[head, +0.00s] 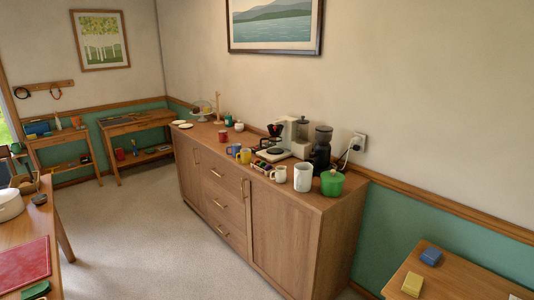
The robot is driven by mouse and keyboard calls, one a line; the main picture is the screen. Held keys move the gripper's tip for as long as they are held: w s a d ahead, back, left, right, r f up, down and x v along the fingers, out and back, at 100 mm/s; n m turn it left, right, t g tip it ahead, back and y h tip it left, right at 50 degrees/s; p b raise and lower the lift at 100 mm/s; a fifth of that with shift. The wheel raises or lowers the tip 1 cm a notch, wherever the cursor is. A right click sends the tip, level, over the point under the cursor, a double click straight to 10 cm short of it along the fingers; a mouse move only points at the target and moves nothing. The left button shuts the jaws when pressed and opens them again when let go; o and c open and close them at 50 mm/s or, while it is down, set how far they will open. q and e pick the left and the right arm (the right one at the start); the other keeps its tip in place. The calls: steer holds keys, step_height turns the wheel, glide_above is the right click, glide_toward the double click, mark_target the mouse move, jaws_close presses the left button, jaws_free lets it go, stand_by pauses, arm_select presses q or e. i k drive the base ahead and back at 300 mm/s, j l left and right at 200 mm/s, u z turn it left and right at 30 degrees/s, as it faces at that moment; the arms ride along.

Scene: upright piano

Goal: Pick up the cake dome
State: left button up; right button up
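What looks like the cake dome (202,107) is a small, clear, rounded cover at the far left end of the wooden sideboard (270,215), near the wall. It seems to stand on a pale plate or stand; at this distance I cannot tell its handle or what is under it. A slim wooden post (217,103) stands close beside it on the right. Neither of my grippers shows in the head view.
Mugs, a coffee maker (275,150), a black grinder (322,145) and a green pot (332,182) crowd the sideboard's near half. Pale plates (185,126) lie near the dome. A table (60,225) stands at left; open carpet (135,215) lies between.

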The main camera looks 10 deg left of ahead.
mark_target(200, 108)
steer(key=i+j+u, duration=0.25)
steer(key=i+u, duration=0.15)
steer(key=i+j+u, duration=0.1)
steer(key=i+u, duration=0.3)
steer(key=i, duration=0.2)
steer(key=i+u, duration=0.35)
steer(key=i, duration=0.15)
steer(key=i+l+u, duration=0.4)
steer(key=i+j+z, duration=0.35)
steer(key=i+z, duration=0.15)
steer(key=i, duration=0.35)
steer(key=i+j+z, duration=0.45)
steer(key=i+j, duration=0.25)
steer(key=i+j+z, duration=0.5)
steer(key=i+j, duration=0.2)
steer(key=j, duration=0.25)
